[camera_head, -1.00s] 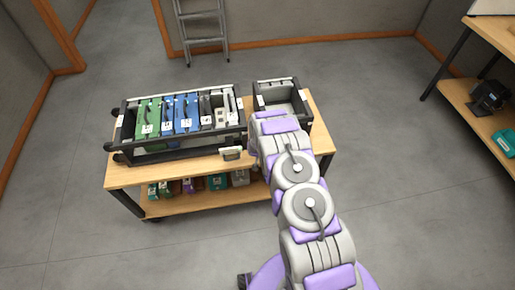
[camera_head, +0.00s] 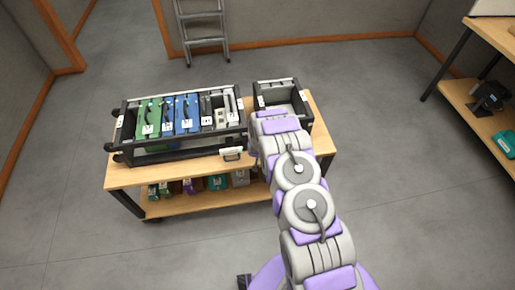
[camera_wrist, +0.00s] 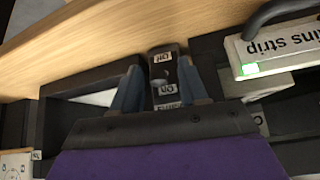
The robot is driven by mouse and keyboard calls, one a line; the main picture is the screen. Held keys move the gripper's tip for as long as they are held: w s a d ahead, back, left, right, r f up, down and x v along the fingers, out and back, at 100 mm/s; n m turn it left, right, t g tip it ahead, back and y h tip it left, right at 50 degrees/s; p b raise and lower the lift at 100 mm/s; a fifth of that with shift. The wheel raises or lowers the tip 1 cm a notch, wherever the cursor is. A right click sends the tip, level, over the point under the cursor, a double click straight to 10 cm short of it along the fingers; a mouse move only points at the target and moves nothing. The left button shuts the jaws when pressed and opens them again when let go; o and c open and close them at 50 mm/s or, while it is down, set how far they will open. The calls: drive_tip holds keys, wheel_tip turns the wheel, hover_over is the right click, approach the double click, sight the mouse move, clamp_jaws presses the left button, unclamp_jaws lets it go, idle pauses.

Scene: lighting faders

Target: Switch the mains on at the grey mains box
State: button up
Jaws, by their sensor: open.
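A small dark grey box (camera_wrist: 163,69) with white labels sits between my open fingers in the wrist view. Its labels appear upside down and seem to read OFF, at the tip end, and ON, nearer my palm. My gripper (camera_wrist: 158,66) has one finger on each side of it; I cannot tell whether they touch it. The position of its switch is unclear. To the right is a pale unit lettered "mains strip" (camera_wrist: 275,45), with a lit green lamp and a dark handle. It also shows in the head view (camera_head: 231,154). My arm hides the gripper there.
A wooden trolley (camera_head: 190,172) carries a dark rack of green, blue and grey modules (camera_head: 180,113). A smaller dark-framed tray (camera_head: 297,92) stands right of it. A ladder (camera_head: 204,40) leans at the back. A shelf unit (camera_head: 470,90) stands at right. The floor around is clear.

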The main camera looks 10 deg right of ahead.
drive_tip(key=p+v, duration=0.2)
drive_tip(key=v, duration=1.4)
drive_tip(key=shift+s+r, duration=0.2)
drive_tip(key=shift+r, duration=0.05)
drive_tip(key=shift+a+r, duration=0.1)
drive_tip(key=shift+a, duration=0.05)
drive_tip(key=s+a+r+n+g+y, duration=0.1)
drive_tip(key=s+r+g, duration=0.1)
drive_tip(key=s+r, duration=0.75)
drive_tip(key=s+a+r+g, duration=0.15)
drive_tip(key=s+r, duration=0.45)
drive_tip(key=r, duration=0.7)
drive_tip(key=s+d+r+g, duration=0.1)
drive_tip(key=s+r, duration=0.3)
drive_tip(key=s, duration=0.5)
drive_tip(key=s+d+r+g, duration=0.1)
drive_tip(key=s+r, duration=0.3)
drive_tip(key=s, duration=0.6)
drive_tip(key=s+d+r+g+b, duration=0.1)
drive_tip(key=s+d+r+g, duration=0.1)
drive_tip(key=s, duration=0.7)
wheel_tip(320, 180, up, 2)
drive_tip(key=shift+s+r+n+g, duration=0.15)
drive_tip(key=shift+n+g, duration=0.25)
drive_tip(key=shift+g, duration=0.25)
drive_tip(key=shift+a, duration=0.1)
